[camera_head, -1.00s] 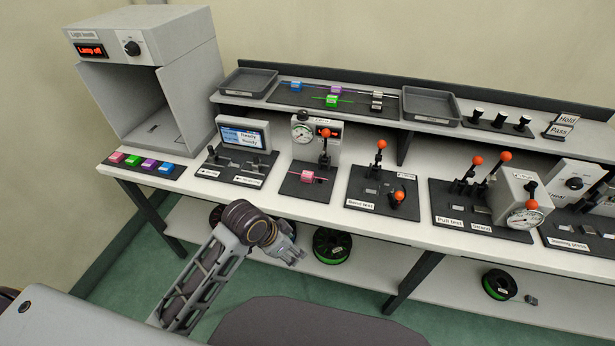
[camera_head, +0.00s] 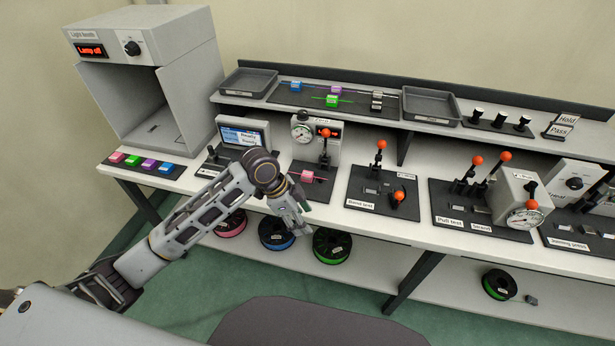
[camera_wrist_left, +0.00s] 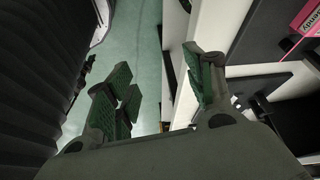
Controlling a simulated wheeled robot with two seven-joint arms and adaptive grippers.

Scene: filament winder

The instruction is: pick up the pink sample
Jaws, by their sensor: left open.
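The pink sample (camera_head: 308,176), a small pink block with a thin pink rod, sits on the black base of the gauge station (camera_head: 302,132). My left gripper (camera_head: 299,226) is in front of the bench edge, just below and in front of that station, apart from the sample. In the wrist view the left gripper (camera_wrist_left: 160,75) has its two green-padded fingers spread with nothing between them. A pink labelled block (camera_wrist_left: 306,20) shows at the top right corner there, outside the fingers. My right gripper is not in view.
My left arm partly covers the screen station (camera_head: 243,132). A bend test station (camera_head: 380,190) with orange-knobbed levers stands right of the gauge station. Blue, purple and green samples lie on the upper shelf rack (camera_head: 350,106). Filament spools (camera_head: 331,246) stand on the lower shelf.

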